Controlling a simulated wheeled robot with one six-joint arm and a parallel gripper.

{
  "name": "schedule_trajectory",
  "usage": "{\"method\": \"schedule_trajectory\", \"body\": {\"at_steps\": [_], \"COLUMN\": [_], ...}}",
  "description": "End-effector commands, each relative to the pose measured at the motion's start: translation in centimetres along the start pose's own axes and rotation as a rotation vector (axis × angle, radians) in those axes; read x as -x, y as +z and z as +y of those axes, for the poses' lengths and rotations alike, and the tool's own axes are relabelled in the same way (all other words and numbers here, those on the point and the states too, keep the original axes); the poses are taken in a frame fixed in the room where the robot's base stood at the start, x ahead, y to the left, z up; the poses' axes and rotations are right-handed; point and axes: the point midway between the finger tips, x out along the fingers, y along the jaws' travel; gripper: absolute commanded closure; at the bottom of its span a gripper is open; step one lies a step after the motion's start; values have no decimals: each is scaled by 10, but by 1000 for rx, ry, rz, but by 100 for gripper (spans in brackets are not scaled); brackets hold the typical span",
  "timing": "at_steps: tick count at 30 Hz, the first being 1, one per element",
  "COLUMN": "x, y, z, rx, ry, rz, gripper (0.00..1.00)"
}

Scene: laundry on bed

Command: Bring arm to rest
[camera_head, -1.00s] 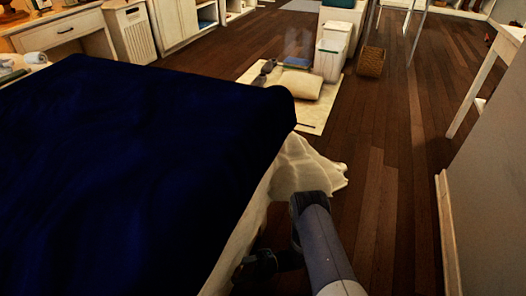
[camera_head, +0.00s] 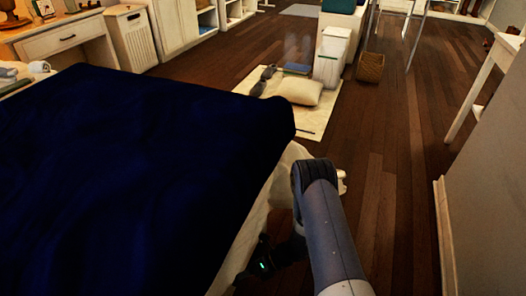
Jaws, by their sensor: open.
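My arm (camera_head: 330,230) is folded in the lower middle of the head view, with its elbow raised beside the bed's corner. My gripper (camera_head: 258,264) is the dark end piece with a small green light, low against the bed's near right side. It is small and dark, and its fingers are hard to make out. It appears open, and I see nothing held in it.
A bed with a dark blue cover (camera_head: 130,170) fills the left. White cloth (camera_head: 286,178) hangs at its corner, partly behind my arm. Beyond lie a mat (camera_head: 316,121) with a cushion (camera_head: 300,91), a white bin (camera_head: 331,55) and a basket (camera_head: 370,67). Wooden floor (camera_head: 390,190) is clear on the right.

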Motion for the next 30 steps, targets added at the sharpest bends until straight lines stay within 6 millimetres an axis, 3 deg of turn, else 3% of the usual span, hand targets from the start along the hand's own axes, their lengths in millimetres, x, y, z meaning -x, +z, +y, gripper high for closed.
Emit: {"method": "schedule_trajectory", "body": {"at_steps": [30], "x": [-2], "y": [-2], "z": [11], "rx": [432], "ry": [-434], "rz": [0], "gripper": [39]}}
